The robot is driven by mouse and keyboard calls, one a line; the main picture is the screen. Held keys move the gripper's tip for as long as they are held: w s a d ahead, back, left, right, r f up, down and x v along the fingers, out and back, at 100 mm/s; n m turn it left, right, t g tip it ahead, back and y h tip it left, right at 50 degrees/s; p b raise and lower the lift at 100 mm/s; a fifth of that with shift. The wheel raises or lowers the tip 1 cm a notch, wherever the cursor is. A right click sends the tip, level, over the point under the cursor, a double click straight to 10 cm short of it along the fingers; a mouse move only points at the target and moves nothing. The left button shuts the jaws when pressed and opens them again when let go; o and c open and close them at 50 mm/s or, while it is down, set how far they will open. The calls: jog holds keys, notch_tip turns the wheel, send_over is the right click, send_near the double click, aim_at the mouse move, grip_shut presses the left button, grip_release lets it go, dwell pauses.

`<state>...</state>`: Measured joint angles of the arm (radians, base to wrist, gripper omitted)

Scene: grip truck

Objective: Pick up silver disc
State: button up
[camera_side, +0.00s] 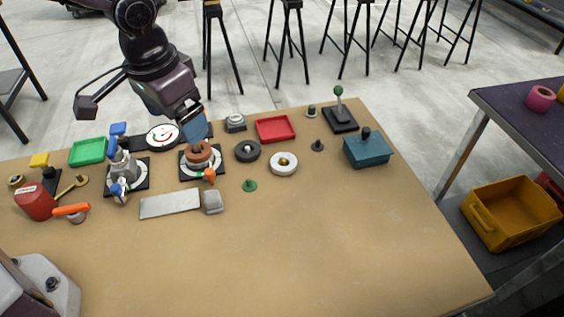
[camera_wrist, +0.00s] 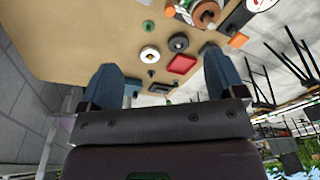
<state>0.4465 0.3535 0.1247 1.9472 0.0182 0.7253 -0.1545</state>
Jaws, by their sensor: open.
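The silver disc (camera_side: 284,163) appears to be the pale round ring with a gold centre, lying flat on the tan table right of the middle group. It also shows in the wrist view (camera_wrist: 149,54), between my fingers in the picture but well beyond them. My gripper (camera_side: 198,132) has blue fingers and hangs to the left of the disc, close above a copper-coloured round part on a black plate (camera_side: 188,173). In the wrist view my gripper (camera_wrist: 160,75) has its two fingers spread wide with nothing between them. One finger hides the other in the side view.
A black disc (camera_side: 247,151) and a red tray (camera_side: 276,128) lie near the silver disc. A green peg (camera_side: 249,185), a teal box (camera_side: 367,151) and a lever on a black base (camera_side: 340,117) stand around it. The table's front right is clear.

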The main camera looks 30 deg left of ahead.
jog(key=w+d+f+t, duration=0.1)
jog(key=w+d+f, duration=0.6)
jog(key=w+f, duration=0.3)
jog(key=n+t, duration=0.2)
send_over(283, 160)
jog(key=s, duration=0.3)
jog(key=f, duration=0.5)
jog(key=shift+w+d, duration=0.15)
jog(key=shift+w, duration=0.05)
jog(key=shift+x, duration=3.15)
jog(key=shift+s, duration=0.15)
jog(key=c, duration=1.1)
